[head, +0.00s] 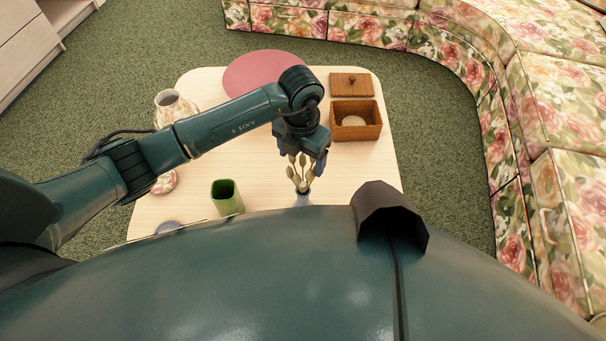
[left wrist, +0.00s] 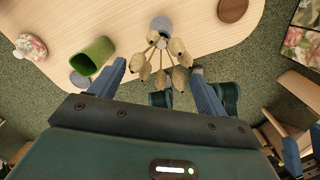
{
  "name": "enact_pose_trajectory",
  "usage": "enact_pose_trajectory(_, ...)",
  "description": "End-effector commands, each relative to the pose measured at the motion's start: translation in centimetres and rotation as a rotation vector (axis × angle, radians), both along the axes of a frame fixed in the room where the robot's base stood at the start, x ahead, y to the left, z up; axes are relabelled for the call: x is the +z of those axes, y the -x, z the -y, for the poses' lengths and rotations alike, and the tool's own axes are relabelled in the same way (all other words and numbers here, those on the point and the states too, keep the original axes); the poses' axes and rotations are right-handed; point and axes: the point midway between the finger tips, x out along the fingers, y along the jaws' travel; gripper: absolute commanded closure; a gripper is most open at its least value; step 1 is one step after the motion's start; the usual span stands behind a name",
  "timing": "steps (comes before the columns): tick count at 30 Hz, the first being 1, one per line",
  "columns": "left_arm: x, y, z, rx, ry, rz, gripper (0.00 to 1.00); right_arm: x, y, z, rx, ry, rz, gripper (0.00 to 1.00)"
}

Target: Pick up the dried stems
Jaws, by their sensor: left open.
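The dried stems (head: 301,172) are a bunch of pale beige pods on thin stalks. They stand in a small grey-blue vase (head: 302,199) near the front of the table. In the left wrist view the stems (left wrist: 166,62) spread out of the round vase (left wrist: 161,25). My left gripper (head: 304,160) is open above the vase, pointing down. In the left wrist view its two fingers (left wrist: 157,72) lie on either side of the pods, apart from each other. My own body hides the near part of the table.
A green cup (head: 227,198) stands left of the stems on the light wood table (head: 240,147). A patterned jug (head: 175,107), a pink mat (head: 262,70), an open wicker box (head: 371,131) and its lid (head: 351,83) are farther back. A floral sofa (head: 480,60) curves around the right.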

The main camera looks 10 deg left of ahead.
Motion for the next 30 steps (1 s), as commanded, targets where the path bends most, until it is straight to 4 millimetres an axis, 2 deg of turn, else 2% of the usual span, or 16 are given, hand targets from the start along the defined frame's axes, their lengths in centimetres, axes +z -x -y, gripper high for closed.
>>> enact_pose_trajectory(3,-1.5,0.0,0.0,0.000,0.001,-0.001,0.24,-0.1,0.1,0.1,-0.002,0.002,0.002,0.64)
enact_pose_trajectory(8,-2.5,0.0,0.1,-0.001,0.002,-0.001,0.24,0.0,0.2,0.2,-0.003,0.002,0.002,0.64)
enact_pose_trajectory(15,-6.0,-0.2,0.4,0.000,0.002,-0.001,0.24,-0.1,0.3,0.2,-0.006,0.002,0.010,0.64)
enact_pose_trajectory(18,-6.9,-0.2,0.3,0.000,0.003,0.000,0.24,0.1,0.3,0.3,-0.008,0.002,0.016,0.64)
enact_pose_trajectory(26,-7.0,-0.3,0.3,-0.001,0.003,0.001,0.24,0.2,0.3,0.4,-0.010,0.003,0.020,0.64)
enact_pose_trajectory(30,-7.0,-0.3,0.3,0.000,0.003,0.001,0.36,0.2,0.3,0.4,-0.010,0.003,0.020,0.64)
